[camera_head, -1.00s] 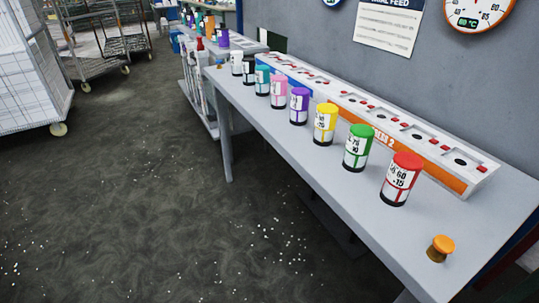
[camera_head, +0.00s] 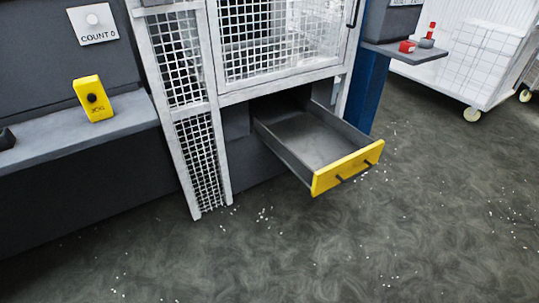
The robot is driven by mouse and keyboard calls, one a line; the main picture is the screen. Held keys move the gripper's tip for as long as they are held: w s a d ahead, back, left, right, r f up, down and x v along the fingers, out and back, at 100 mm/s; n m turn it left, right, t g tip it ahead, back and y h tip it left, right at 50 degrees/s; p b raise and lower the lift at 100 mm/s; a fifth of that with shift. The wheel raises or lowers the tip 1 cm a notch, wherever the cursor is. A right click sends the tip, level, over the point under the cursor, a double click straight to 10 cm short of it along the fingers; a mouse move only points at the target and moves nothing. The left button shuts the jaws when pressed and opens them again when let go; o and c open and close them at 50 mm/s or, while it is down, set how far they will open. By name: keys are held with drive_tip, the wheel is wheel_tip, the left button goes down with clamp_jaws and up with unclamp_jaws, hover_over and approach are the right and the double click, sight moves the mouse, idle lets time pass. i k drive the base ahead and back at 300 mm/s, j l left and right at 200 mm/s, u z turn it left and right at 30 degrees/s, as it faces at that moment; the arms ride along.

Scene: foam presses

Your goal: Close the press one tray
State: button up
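The press tray (camera_head: 318,141) is a grey drawer with a yellow front (camera_head: 346,167) and a dark handle (camera_head: 353,172). It is pulled out below the white mesh guard (camera_head: 283,38) of a press, and its inside looks empty. The frame does not show a press number, so I cannot tell which press this is. My gripper is not in view.
On the left, a grey shelf (camera_head: 75,132) holds a yellow box with a black button (camera_head: 93,98). At right, a small shelf (camera_head: 405,54) carries red and grey pieces, and a white mesh cart (camera_head: 475,55) stands behind. The speckled floor before the tray is clear.

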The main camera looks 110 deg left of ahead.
sight(325, 150)
drive_tip(key=u, duration=2.95)
drive_tip(key=i+l, duration=0.1)
drive_tip(key=i, duration=0.25)
drive_tip(key=i+l+u, duration=0.1)
drive_tip(key=i, duration=0.25)
